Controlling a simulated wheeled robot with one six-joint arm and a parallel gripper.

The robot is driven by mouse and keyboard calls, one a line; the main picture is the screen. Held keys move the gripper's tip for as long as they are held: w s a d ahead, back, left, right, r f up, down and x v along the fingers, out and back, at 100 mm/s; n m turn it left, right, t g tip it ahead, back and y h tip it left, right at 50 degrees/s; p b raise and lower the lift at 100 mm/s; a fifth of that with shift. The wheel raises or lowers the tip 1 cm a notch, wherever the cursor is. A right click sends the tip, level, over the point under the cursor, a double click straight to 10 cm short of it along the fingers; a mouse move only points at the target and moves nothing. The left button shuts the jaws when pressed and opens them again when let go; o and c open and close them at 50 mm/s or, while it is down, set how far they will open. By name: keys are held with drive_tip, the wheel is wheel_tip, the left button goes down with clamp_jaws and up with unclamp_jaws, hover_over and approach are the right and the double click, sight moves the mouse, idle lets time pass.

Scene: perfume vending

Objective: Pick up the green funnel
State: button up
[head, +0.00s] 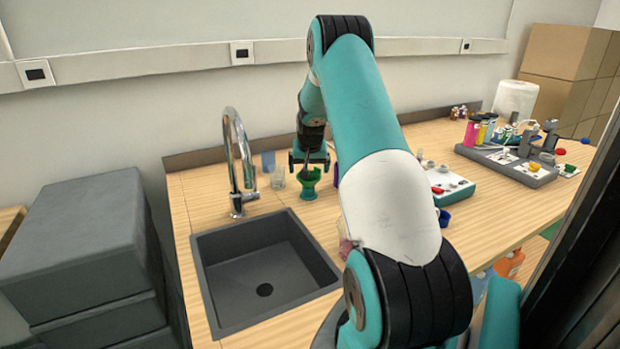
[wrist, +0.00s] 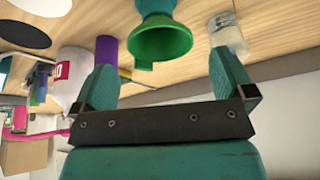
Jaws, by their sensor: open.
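The green funnel (head: 309,177) stands on the wooden counter behind the sink, wide mouth up, in the head view. It seems to rest in or on a teal holder or vessel. In the wrist view the funnel (wrist: 160,45) shows at the top centre, ahead of and between the two fingers. My gripper (head: 310,163) is just above the funnel in the head view. In the wrist view my gripper (wrist: 165,75) has its fingers wide apart with nothing between them. I cannot tell whether a finger touches the funnel.
A clear glass (head: 277,178) and a bluish cup (head: 268,161) stand left of the funnel. A purple cylinder (wrist: 107,50) stands on its other side. The tap (head: 236,160) rises beside the sink (head: 209,262). A white-topped device (head: 447,186) stands to the right.

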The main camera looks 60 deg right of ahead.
sight(309, 180)
drive_tip(key=shift+d+p+x, duration=0.2)
drive_tip(key=shift+p+x, duration=0.95)
drive_tip(key=shift+x, duration=2.75)
drive_tip(key=shift+r, duration=0.1)
drive_tip(key=c, duration=0.7)
